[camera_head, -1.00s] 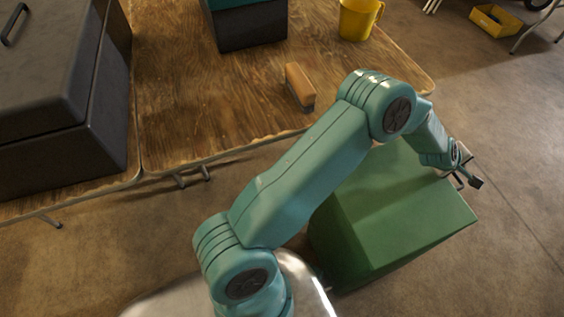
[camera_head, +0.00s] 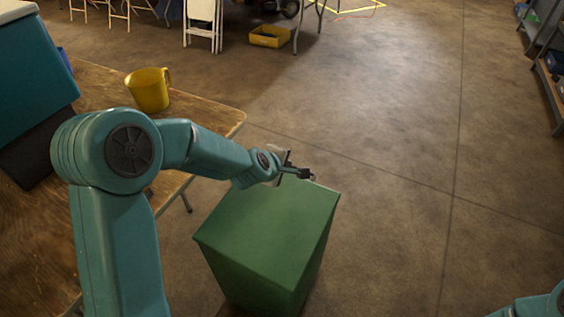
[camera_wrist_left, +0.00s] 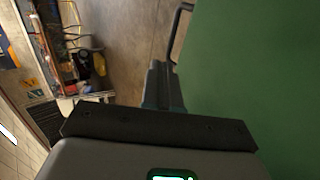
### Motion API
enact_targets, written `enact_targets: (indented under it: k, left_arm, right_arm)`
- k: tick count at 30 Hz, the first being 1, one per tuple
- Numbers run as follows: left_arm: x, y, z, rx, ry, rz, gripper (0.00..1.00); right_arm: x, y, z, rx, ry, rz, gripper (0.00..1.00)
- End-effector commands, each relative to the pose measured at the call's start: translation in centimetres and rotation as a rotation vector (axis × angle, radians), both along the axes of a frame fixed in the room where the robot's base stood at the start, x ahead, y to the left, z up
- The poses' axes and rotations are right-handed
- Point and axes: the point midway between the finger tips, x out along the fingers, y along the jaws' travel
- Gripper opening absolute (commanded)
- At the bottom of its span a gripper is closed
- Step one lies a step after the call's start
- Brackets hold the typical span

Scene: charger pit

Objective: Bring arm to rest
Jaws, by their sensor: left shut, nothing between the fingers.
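My left arm comes in from the left in the head view, bent at a teal elbow. Its gripper (camera_head: 308,174) is over the far edge of the green box (camera_head: 270,235). The gripper is shut with nothing in it. In the left wrist view the shut fingers (camera_wrist_left: 160,85) point along the side of the green box (camera_wrist_left: 250,70), which fills the right of the view. I cannot tell whether they touch it. A small teal part of my right arm shows at the bottom right corner of the head view; its gripper is out of view.
A wooden table (camera_head: 100,88) stands at left with a yellow mug (camera_head: 148,90) and a teal and black case (camera_head: 35,90). A yellow bin (camera_head: 269,36) lies on the floor near folding chairs. Shelves (camera_head: 548,75) stand at far right. The floor between is open.

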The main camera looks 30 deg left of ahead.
Motion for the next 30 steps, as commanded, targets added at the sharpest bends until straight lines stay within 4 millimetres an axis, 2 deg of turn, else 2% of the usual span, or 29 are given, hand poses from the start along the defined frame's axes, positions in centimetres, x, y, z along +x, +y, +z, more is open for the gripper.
enact_targets:
  k: [4, 11, 21, 30]
  left_arm:
    - [-1.0, 0.0, 0.9, 0.0, 0.0, 0.0, 0.0]
    - [-1.2, 0.0, 1.2, 0.0, 0.0, 0.0, 0.0]
    - [-1.2, 0.0, 6.7, 0.0, 0.001, 0.0, 0.0]
    - [-1.2, 0.0, 9.6, 0.0, 0.001, 0.0, 0.0]
  right_arm:
    - [0.0, 0.0, 0.3, 0.0, 0.0, 0.0, 0.43]
    - [0.0, 0.0, 0.4, 0.0, 0.0, 0.0, 0.43]
    - [0.0, 0.0, 5.9, 0.0, 0.0, 0.0, 0.43]
    - [0.0, 0.0, 8.9, 0.0, 0.0, 0.0, 0.43]
